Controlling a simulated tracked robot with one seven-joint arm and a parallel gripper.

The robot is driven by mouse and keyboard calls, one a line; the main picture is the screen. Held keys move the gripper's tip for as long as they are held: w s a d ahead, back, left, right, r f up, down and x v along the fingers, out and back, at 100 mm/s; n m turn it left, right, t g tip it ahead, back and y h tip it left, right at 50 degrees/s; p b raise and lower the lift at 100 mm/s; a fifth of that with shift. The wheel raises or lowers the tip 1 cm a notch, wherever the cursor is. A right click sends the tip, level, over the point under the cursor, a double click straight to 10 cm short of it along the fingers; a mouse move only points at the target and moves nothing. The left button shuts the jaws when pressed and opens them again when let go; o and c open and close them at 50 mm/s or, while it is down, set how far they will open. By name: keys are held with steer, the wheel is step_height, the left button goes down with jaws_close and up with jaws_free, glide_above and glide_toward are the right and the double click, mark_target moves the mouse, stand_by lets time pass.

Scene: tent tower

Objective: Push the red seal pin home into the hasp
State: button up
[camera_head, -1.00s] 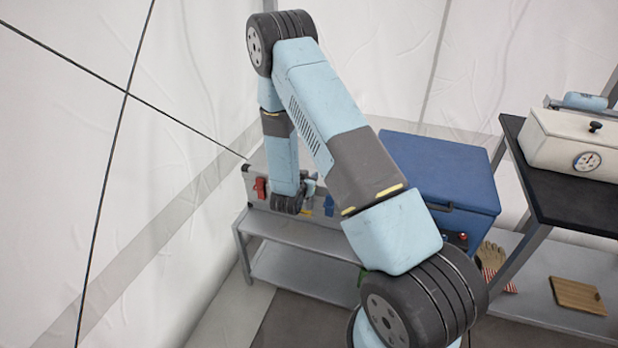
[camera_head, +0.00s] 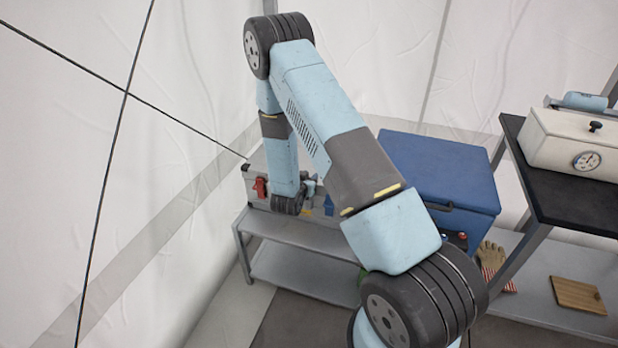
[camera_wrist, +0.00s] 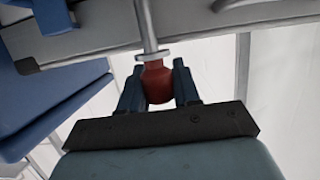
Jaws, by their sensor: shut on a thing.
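The red seal pin (camera_wrist: 157,84) is between the two dark fingers of my gripper (camera_wrist: 156,77) in the wrist view. My gripper is shut on its red head. A silver shaft and a pale collar (camera_wrist: 152,55) lie beyond the head, in front of the grey case (camera_wrist: 100,28). I cannot tell the pin's shaft from the hasp there, nor how deep the pin sits. In the head view my arm's wrist stands in front of the case (camera_head: 257,201) and largely hides the pin and hasp.
The case stands on a grey metal bench (camera_head: 300,233). A red latch-like part (camera_head: 261,188) and a blue one (camera_head: 328,205) are on its front. A blue cool box (camera_head: 440,170) stands close to the right. The tent wall is at the left.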

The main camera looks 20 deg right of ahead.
steer(key=shift+f, duration=0.65)
steer(key=shift+r, duration=0.15)
steer(key=shift+r, duration=0.6)
steer(key=shift+f, duration=0.7)
stand_by(1.6)
steer(key=o, duration=1.1)
steer(key=shift+s, duration=0.15)
steer(key=v, duration=1.3)
steer(key=shift+a, duration=0.3)
steer(key=shift+s+r, duration=0.1)
steer(key=shift+s, duration=0.05)
